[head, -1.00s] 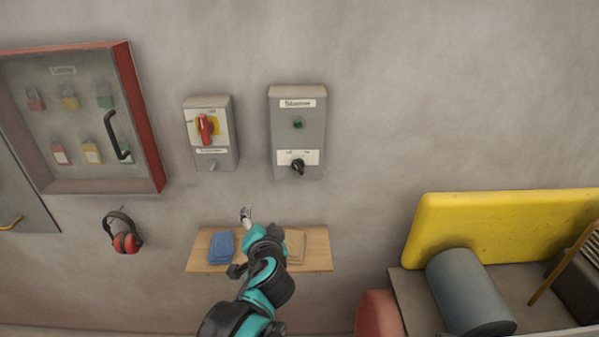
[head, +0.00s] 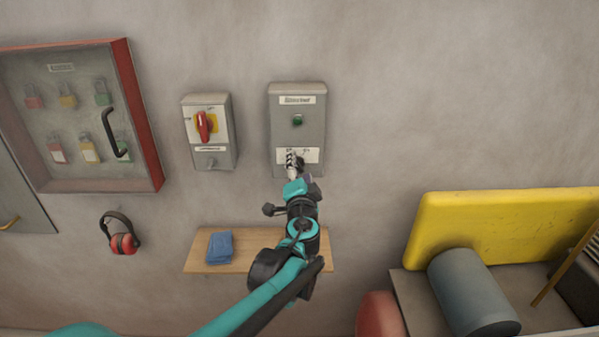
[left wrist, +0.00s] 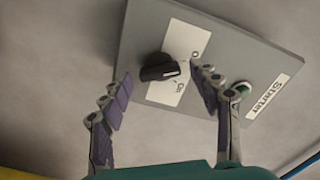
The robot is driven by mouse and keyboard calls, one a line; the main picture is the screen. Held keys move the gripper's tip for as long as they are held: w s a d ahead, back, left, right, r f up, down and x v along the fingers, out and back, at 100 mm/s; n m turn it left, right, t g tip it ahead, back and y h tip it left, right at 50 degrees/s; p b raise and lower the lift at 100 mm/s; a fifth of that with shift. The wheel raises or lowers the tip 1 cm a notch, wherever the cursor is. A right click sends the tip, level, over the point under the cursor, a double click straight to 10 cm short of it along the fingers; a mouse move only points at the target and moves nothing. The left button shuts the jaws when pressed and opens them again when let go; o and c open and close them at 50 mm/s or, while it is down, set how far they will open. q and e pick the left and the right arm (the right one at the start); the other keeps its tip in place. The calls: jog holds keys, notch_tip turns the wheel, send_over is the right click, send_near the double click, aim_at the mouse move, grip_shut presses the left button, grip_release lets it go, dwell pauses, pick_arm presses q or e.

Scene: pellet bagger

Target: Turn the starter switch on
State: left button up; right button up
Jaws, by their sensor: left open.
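The starter box (head: 297,122) is a grey box on the wall with a title label, a green round part (head: 298,121) and a black rotary switch. In the left wrist view the black switch knob (left wrist: 158,68) sits on a white label plate (left wrist: 180,62), and its white mark points toward the right. My left gripper (head: 294,160) is open in front of the switch. In the left wrist view its two fingers (left wrist: 162,90) stand on either side of the knob, with gaps visible. In the head view the gripper hides much of the knob. My right gripper is out of view.
A grey isolator box (head: 208,150) with a red handle hangs to the left. A padlock cabinet (head: 150,130) and ear defenders (head: 122,242) are farther left. A wooden shelf (head: 200,262) with a blue cloth (head: 220,247) is below. Yellow machinery (head: 500,228) stands right.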

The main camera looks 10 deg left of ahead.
pick_arm(q)
jog(key=shift+w, duration=0.1)
jog(key=c, duration=1.2)
jog(key=shift+o, duration=0.2)
jog(key=shift+m, duration=0.4)
jog(key=m+p, duration=0.1)
jog(key=m, duration=0.3)
jog(key=shift+m+p, duration=0.3)
jog(key=m+p, duration=0.1)
jog(key=m, duration=0.5)
jog(key=shift+f, duration=0.2)
jog(key=shift+m, duration=0.3)
